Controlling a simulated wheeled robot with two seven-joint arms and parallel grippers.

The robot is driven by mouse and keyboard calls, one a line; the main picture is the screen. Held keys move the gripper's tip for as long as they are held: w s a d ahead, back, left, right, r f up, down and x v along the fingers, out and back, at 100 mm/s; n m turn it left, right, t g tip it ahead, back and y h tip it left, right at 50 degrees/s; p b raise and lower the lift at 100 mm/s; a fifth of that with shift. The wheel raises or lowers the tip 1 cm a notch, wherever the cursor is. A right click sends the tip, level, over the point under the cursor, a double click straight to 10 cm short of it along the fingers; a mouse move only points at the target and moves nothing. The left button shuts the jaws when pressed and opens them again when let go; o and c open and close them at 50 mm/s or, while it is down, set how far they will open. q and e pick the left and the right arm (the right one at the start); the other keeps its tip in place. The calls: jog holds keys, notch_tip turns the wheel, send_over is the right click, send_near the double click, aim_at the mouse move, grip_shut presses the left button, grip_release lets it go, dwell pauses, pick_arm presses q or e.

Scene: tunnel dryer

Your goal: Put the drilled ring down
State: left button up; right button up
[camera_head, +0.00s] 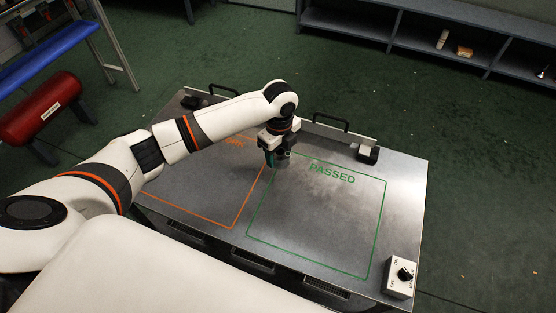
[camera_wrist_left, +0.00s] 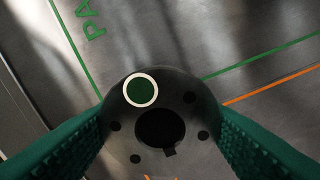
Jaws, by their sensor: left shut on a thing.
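The drilled ring (camera_wrist_left: 178,90) is a dark disc with a central bore, several small holes around it and a white-rimmed green dot near its edge. My left gripper (camera_wrist_left: 160,130) is shut on it, with a green ribbed finger pad on each side. In the head view my left gripper (camera_head: 275,156) points down over the metal table (camera_head: 405,190), near the upper left corner of the green PASSED outline (camera_head: 384,215). The ring is mostly hidden there. I cannot tell whether it touches the table. My right gripper is not in view.
An orange outline (camera_head: 238,215) with partly hidden lettering lies left of the green one. The PASSED area is empty. A control box with a black knob (camera_head: 404,274) sits at the front right corner. A small dark block (camera_head: 368,154) and black handles (camera_head: 331,121) line the back edge.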

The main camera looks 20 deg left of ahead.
aim_at(279, 160)
pick_arm(q)
jog(key=shift+w+f, duration=0.1)
jog(key=shift+f, duration=1.8)
jog(key=shift+f, duration=0.1)
jog(key=o, duration=1.7)
notch_tip(279, 160, up, 12)
jog(key=shift+r, duration=0.1)
jog(key=shift+s, duration=0.25)
